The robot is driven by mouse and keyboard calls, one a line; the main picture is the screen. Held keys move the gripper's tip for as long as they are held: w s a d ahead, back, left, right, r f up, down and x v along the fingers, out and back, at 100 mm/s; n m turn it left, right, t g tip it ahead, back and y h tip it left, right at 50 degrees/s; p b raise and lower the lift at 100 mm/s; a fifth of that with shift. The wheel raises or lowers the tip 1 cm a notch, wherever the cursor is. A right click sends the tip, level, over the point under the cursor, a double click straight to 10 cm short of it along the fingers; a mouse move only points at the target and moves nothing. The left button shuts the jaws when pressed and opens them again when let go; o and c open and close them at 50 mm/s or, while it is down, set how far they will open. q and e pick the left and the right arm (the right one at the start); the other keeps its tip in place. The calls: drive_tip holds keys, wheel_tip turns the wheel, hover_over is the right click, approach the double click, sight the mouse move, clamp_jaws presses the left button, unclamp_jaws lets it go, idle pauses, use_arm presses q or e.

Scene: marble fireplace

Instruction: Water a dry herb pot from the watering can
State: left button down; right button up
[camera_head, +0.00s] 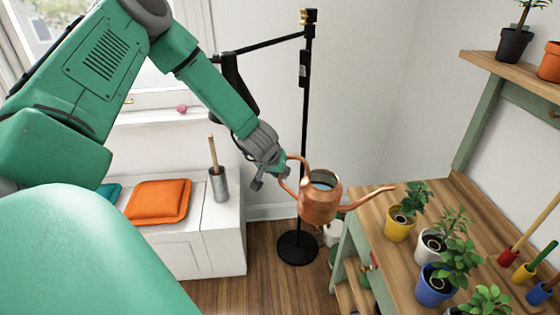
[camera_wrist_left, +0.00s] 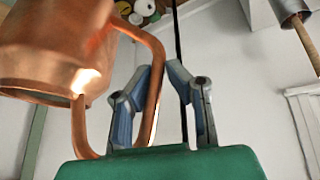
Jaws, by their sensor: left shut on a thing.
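My left gripper (camera_head: 270,170) is shut on the handle of the copper watering can (camera_head: 318,205). The can hangs in the air left of the wooden bench, about upright, with bluish water showing in its open top. Its spout reaches right, its tip near the herb in the yellow pot (camera_head: 398,225). The left wrist view shows the gripper fingers (camera_wrist_left: 158,85) at the handle, with the can body (camera_wrist_left: 60,50) at left. Other herbs stand in a white pot (camera_head: 430,248) and a blue pot (camera_head: 435,287). I cannot tell which soil is dry. My right gripper is not in view.
The wooden bench (camera_head: 383,262) carries the pots and several coloured-ended tools (camera_head: 524,273) at right. A black stand (camera_head: 298,248) rises from the floor behind the can. A white cabinet (camera_head: 205,245) with an orange cushion (camera_head: 160,201) is at left. A shelf (camera_head: 520,78) holds more pots.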

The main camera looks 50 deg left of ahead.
sight(294, 156)
use_arm(q)
wheel_tip(294, 156, up, 3)
drive_tip(key=shift+w+a+f+g+y+p, duration=0.1)
drive_tip(key=shift+a+f+g+y+p, duration=0.15)
drive_tip(key=shift+y+p, duration=0.45)
drive_tip(key=shift+w+d+r+m+p, duration=0.2)
drive_tip(key=shift+r+m+p, duration=0.1)
drive_tip(key=shift+r+p, duration=0.2)
drive_tip(key=shift+w+d+r+m+g+y, duration=0.2)
drive_tip(key=shift+d+r+g+y, duration=0.1)
drive_tip(key=shift+d+r+y, duration=0.25)
drive_tip(key=shift+w+d+r+m+g+y, duration=0.1)
drive_tip(key=shift+w+d+r+g+y, duration=0.2)
drive_tip(key=shift+d+r, duration=0.35)
drive_tip(key=shift+w+d+r+y, duration=0.25)
drive_tip(key=shift+d+y, duration=0.1)
drive_tip(key=shift+d, duration=0.25)
drive_tip(key=shift+a+f, duration=0.1)
drive_tip(key=shift+a, duration=0.2)
drive_tip(key=shift+d, duration=0.25)
drive_tip(key=shift+a, duration=0.15)
drive_tip(key=shift+r+p, duration=0.2)
drive_tip(key=shift+p, duration=0.2)
